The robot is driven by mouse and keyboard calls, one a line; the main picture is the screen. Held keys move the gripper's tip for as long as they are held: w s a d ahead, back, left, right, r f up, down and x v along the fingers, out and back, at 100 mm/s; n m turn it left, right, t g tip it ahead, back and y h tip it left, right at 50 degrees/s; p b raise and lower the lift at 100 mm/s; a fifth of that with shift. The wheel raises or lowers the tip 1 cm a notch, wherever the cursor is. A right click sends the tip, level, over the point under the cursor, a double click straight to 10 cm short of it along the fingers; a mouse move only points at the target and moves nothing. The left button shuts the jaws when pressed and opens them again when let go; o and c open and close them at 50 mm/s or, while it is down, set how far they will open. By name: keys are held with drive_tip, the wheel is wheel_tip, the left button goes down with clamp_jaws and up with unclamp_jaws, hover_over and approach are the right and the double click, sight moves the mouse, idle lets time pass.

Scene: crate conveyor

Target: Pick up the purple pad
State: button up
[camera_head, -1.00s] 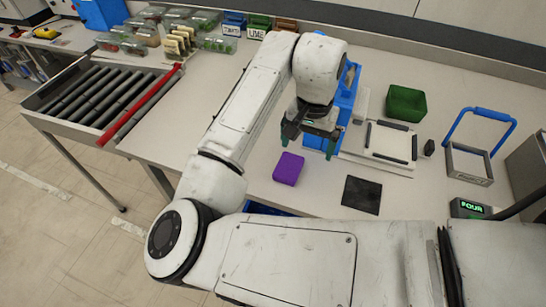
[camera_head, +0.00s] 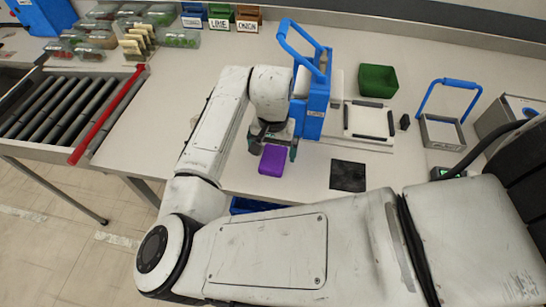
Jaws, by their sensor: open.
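The purple pad (camera_head: 272,160) is a small block on the pale table, near the table's front edge. My gripper (camera_head: 273,148) is right above the pad's far side, pointing down with its fingers apart. One teal fingertip shows at the pad's right side; the left finger is darker and partly hidden by my wrist. I cannot tell whether the fingers touch the pad.
A blue upright carrier (camera_head: 313,105) stands close to the right of my wrist. A black square mat (camera_head: 348,176) lies right of the pad. A green bin (camera_head: 378,80) and a grey tray with a blue handle (camera_head: 441,132) stand farther right. A roller conveyor (camera_head: 62,105) is at left.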

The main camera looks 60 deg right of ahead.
drive_tip(key=shift+f, duration=1.1)
drive_tip(key=c, duration=1.1)
drive_tip(key=shift+r, duration=0.1)
drive_tip(key=shift+r+b, duration=0.3)
drive_tip(key=shift+r, duration=0.2)
drive_tip(key=r, duration=0.2)
drive_tip(key=shift+s+a+r+b, duration=0.2)
drive_tip(key=shift+a+r+b, duration=0.1)
drive_tip(key=shift+r+b, duration=0.05)
drive_tip(key=s+a+r+b, duration=0.1)
drive_tip(key=s+a+r, duration=0.1)
drive_tip(key=a+r, duration=0.1)
drive_tip(key=s+a+r, duration=0.3)
drive_tip(key=a, duration=0.1)
drive_tip(key=s+a+r+b, duration=0.1)
drive_tip(key=s+a+r, duration=0.2)
drive_tip(key=shift+a+r+b, duration=0.1)
drive_tip(key=shift+a+b, duration=0.2)
